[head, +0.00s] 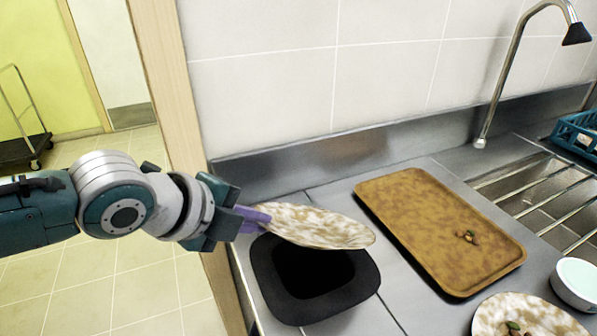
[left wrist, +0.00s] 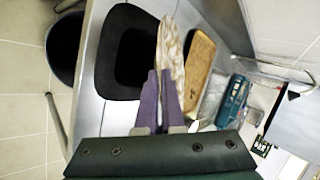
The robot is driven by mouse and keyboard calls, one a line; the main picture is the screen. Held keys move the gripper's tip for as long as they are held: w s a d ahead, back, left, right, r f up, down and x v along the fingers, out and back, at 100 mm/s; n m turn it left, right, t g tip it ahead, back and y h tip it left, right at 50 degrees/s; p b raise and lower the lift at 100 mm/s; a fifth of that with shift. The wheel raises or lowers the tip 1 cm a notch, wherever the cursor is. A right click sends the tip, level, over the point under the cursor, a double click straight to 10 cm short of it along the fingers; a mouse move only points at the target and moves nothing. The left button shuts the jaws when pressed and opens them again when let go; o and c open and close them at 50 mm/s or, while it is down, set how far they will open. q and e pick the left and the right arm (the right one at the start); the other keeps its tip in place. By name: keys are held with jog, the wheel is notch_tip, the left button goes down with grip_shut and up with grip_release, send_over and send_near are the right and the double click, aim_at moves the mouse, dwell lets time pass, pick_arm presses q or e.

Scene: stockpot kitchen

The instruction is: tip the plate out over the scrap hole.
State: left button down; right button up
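A speckled brown-and-cream plate (head: 318,227) is held by its left edge above the back part of the scrap hole. It looks tilted, and I see no scraps on it. My left gripper (head: 252,217) is shut on its rim with purple fingers. In the left wrist view the plate (left wrist: 172,50) shows nearly edge-on between the fingers (left wrist: 160,98). The scrap hole (head: 312,270) is a dark opening with a black rim in the steel counter; it also shows in the left wrist view (left wrist: 130,50). My right gripper is not in view.
A brown tray (head: 415,210) with a few scraps (head: 467,236) lies right of the hole. A second speckled plate (head: 500,312) with scraps and a white-and-green bowl (head: 577,284) stand at front right. A tap (head: 510,75) and blue rack (head: 577,133) are behind.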

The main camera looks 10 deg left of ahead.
pick_arm(q)
jog(key=f+t+b, duration=0.1)
jog(key=f+b, duration=0.2)
jog(key=b, duration=0.1)
jog(key=f+t+h+b, duration=0.1)
jog(key=f+t+b, duration=0.1)
jog(key=f+b, duration=0.1)
jog(key=f+t+b, duration=0.2)
jog(key=f+b, duration=0.1)
jog(key=b, duration=0.3)
jog(key=shift+s+m, duration=0.25)
jog(key=shift+m, duration=0.05)
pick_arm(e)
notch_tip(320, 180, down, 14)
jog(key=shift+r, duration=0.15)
pick_arm(q)
jog(key=shift+f+t+h+b, duration=0.2)
jog(key=shift+t+h+b, duration=0.1)
jog(key=shift+b, duration=0.4)
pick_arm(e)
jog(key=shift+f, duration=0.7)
